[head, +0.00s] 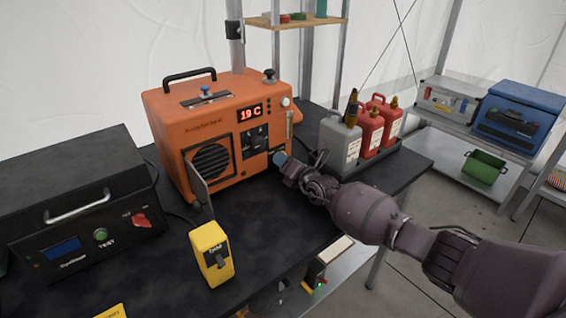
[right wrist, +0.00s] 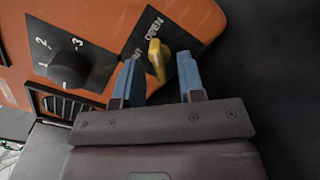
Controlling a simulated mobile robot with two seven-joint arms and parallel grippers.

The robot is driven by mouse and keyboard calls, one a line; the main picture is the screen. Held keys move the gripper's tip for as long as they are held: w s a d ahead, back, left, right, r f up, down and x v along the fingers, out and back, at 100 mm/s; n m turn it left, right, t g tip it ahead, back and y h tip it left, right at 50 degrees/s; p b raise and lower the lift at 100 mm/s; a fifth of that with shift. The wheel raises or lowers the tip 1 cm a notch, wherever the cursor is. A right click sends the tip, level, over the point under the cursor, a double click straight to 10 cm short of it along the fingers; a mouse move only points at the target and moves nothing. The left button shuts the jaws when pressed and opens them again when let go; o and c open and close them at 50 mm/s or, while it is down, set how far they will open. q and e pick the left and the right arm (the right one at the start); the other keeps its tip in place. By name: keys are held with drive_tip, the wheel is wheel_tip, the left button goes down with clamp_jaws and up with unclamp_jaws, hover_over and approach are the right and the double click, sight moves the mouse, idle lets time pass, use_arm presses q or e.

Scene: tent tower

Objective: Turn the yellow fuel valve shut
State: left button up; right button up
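The yellow fuel valve (right wrist: 157,57) is a small lever on a dark label plate on the orange heater (head: 215,125). The word OPEN (right wrist: 153,28) shows above it in the right wrist view, and other lettering is partly covered. My right gripper (right wrist: 159,76) is open. Its two blue fingers stand on either side of the lever, with a gap on both sides. In the head view my right gripper (head: 280,159) is at the heater's lower right front corner, and the valve is hidden there. My left gripper is not in view.
A black numbered knob (right wrist: 69,70) sits left of the valve. The heater's small door (head: 198,188) stands open. A yellow device (head: 211,254), a black test box (head: 80,205) and several fuel cans (head: 370,128) stand on the black table (head: 290,228).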

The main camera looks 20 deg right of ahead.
drive_tip(key=shift+w+a, duration=0.1)
drive_tip(key=shift+w, duration=0.1)
clamp_jaws()
